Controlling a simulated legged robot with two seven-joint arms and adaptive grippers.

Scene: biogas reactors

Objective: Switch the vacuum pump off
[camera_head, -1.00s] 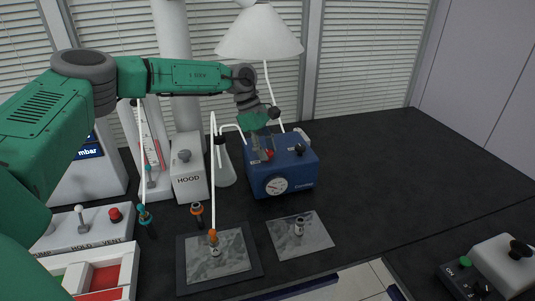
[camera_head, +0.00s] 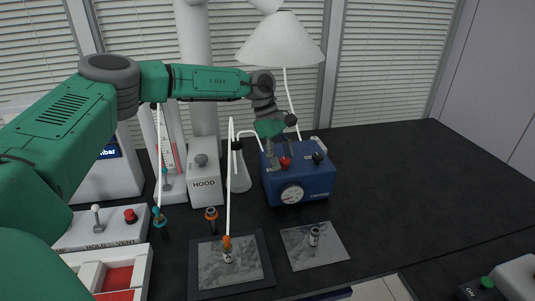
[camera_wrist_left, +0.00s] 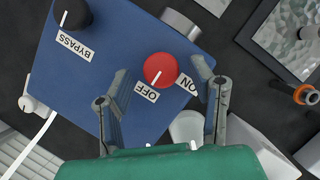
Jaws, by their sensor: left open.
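The vacuum pump (camera_head: 315,187) is a blue box on the black bench, with a round gauge (camera_head: 292,194) on its front. On its top are a red knob (camera_head: 285,162) and a black knob (camera_head: 318,158). In the left wrist view the red knob (camera_wrist_left: 160,70) has a white line towards the OFF label (camera_wrist_left: 148,95); the ON label (camera_wrist_left: 187,83) is beside it. The black knob there (camera_wrist_left: 72,15) is labelled BYPASS. My left gripper (camera_wrist_left: 160,72) is open above the pump, its fingers on either side of the red knob. Whether they touch it is unclear. My right gripper is out of view.
A glass flask (camera_head: 240,172) and the HOOD box (camera_head: 204,180) stand left of the pump.

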